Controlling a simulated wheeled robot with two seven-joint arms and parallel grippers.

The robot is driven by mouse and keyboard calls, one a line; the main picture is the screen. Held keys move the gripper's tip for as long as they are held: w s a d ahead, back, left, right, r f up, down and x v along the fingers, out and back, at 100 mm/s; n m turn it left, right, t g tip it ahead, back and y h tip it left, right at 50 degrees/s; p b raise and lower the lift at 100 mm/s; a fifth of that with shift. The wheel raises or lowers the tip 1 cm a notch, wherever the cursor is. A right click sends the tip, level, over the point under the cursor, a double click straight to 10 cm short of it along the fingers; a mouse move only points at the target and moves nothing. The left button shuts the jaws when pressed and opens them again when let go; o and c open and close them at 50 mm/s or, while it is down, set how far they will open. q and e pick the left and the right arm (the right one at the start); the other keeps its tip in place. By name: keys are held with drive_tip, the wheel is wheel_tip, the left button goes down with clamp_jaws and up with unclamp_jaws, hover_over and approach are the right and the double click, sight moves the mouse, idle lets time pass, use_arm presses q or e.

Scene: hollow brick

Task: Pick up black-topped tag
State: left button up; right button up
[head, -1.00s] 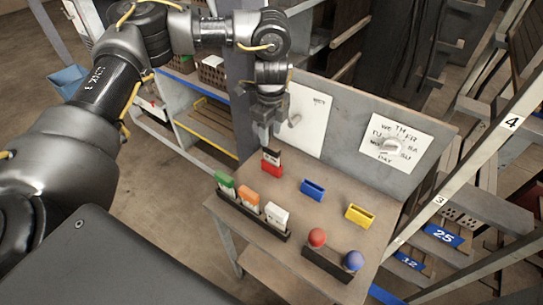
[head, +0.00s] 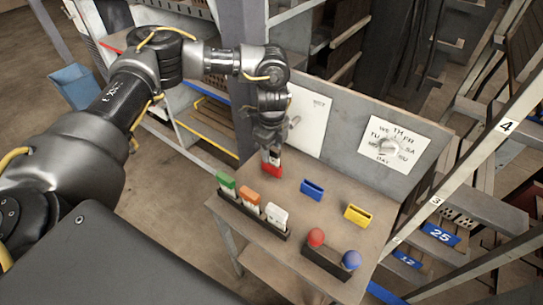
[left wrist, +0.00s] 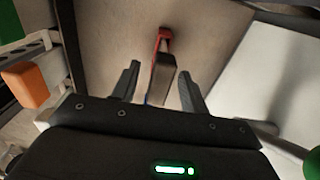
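The black-topped tag stands upright in the red holder (head: 271,170) at the back left of the small table. In the head view my left gripper (head: 268,148) is right above the holder and hides most of the tag. In the left wrist view the dark end of the tag (left wrist: 162,68) lies between the two fingers of my left gripper (left wrist: 159,88). There is a gap on both sides, so the fingers are open. The red holder (left wrist: 163,36) shows beyond the tag. My right gripper is not in view.
A rack (head: 255,221) with green, orange and white tags stands at the table's front left. Blue (head: 312,189) and yellow (head: 357,215) holders are to the right. A stand holds a red ball (head: 315,237) and a blue ball (head: 351,260). A board (head: 390,150) rises behind.

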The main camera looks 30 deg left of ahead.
use_arm(q)
clamp_jaws()
drive_tip(key=shift+r, duration=0.35)
wheel_tip(320, 180, up, 9)
drive_tip(key=shift+r+b, duration=0.15)
drive_tip(key=shift+b, duration=0.55)
drive_tip(key=shift+s+d+r+n+p, duration=0.15)
drive_tip(key=shift+s+r+n+p, duration=0.05)
drive_tip(key=shift+r+n+p, duration=0.2)
drive_tip(key=s+d+r+n+p, duration=0.3)
drive_tip(key=s+r+n+p, duration=0.2)
drive_tip(key=n, duration=0.8)
drive_tip(key=shift+s+d+r+p, duration=0.4)
drive_tip(key=shift+s+p, duration=1.5)
drive_tip(key=shift+s, duration=0.35)
